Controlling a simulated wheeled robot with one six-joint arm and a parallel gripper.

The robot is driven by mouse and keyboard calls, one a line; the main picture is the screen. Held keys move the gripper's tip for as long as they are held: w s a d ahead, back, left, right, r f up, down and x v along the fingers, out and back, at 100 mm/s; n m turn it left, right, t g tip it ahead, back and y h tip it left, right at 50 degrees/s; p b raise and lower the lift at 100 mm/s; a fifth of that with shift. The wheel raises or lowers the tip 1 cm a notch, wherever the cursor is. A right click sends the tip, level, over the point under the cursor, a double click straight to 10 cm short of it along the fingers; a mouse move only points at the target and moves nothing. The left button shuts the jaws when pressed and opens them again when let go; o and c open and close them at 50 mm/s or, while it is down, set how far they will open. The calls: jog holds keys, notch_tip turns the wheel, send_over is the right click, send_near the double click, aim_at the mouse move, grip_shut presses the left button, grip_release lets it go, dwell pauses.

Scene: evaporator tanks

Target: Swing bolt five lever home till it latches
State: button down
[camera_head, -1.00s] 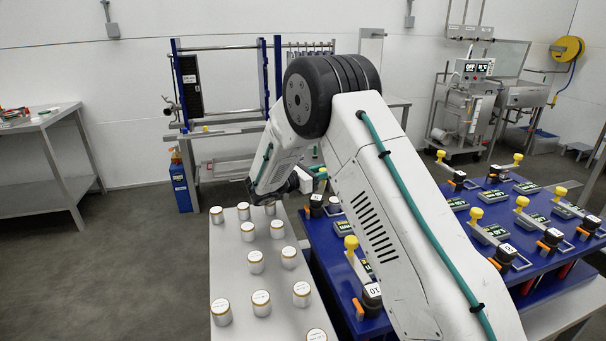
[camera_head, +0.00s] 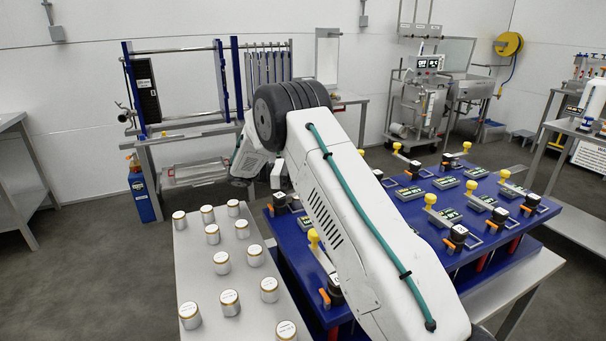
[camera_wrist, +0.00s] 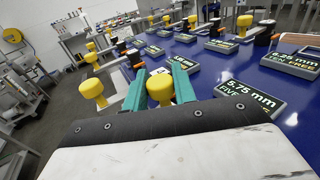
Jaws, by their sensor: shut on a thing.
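In the wrist view, my gripper (camera_wrist: 160,90) has its two teal fingers on either side of a yellow lever knob (camera_wrist: 160,86) and is shut on it. A display plate (camera_wrist: 252,98) reading "5.75 mm" and "FIVE FREE" lies to the right of the knob. A white-labelled piece is partly hidden behind the fingers, so the bolt and the latch are not clear. In the head view, my arm covers the gripper and this lever. The blue bolt table (camera_head: 362,225) carries several yellow-knobbed levers with black bolt heads and orange tabs.
Another yellow knob (camera_wrist: 92,90) stands close left of my fingers. More levers and display plates fill the table beyond. A grey bench (camera_head: 195,265) with several white, gold-rimmed jars stands to the left. A blue bottle (camera_head: 141,190) is on the floor farther back.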

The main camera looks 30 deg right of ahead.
jog(key=shift+s+f+g+y, duration=0.1)
jog(key=shift+s+g+y, duration=0.2)
jog(key=shift+g, duration=0.1)
jog(key=c, duration=1.2)
grip_release()
jog(key=shift+d, duration=0.1)
jog(key=shift+o, duration=0.2)
jog(key=shift+w, duration=0.15)
